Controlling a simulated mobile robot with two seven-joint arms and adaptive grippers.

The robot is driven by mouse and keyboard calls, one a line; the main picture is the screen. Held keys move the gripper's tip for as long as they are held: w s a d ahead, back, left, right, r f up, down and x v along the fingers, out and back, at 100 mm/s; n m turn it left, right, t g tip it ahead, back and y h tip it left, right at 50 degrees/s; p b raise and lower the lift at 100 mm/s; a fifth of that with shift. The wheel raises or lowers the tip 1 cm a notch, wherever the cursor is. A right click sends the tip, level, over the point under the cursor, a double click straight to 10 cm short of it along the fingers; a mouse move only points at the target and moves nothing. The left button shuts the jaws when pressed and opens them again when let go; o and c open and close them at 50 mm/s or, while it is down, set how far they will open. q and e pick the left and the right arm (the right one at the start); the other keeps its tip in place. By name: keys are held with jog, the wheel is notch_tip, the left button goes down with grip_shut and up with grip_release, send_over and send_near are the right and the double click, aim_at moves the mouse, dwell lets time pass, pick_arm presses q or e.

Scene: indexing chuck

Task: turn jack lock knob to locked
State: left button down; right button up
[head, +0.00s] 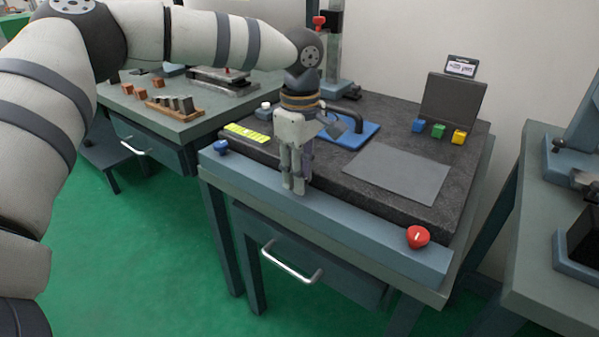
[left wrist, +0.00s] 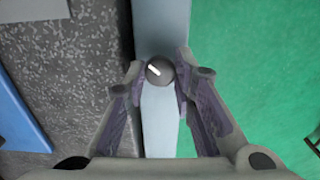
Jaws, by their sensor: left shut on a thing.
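A round dark grey knob (left wrist: 160,70) with a white pointer line sits on the blue-grey front rail (head: 340,225) of the granite-topped bench. In the left wrist view the white line slants from upper left to lower right. My left gripper (head: 294,187) points down over the middle of the rail. In the left wrist view its fingers (left wrist: 161,76) are shut on the grey knob, one on each side. In the head view the fingers hide the knob. I cannot read any lock marking beside it. My right gripper is not in view.
A blue knob (head: 221,147) is at the rail's left end and a red knob (head: 418,237) at its right end. A grey plate (head: 396,173) lies on the dark granite slab (head: 335,183). Blue, green and yellow blocks (head: 438,131) stand behind it. A drawer handle (head: 292,265) juts out below.

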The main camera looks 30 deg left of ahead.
pick_arm(q)
jog(key=m, duration=0.4)
jog(key=shift+m, duration=0.3)
jog(key=m, duration=0.4)
jog(key=shift+m, duration=0.3)
jog(key=c, duration=1.6)
grip_release()
notch_tip(320, 180, up, 12)
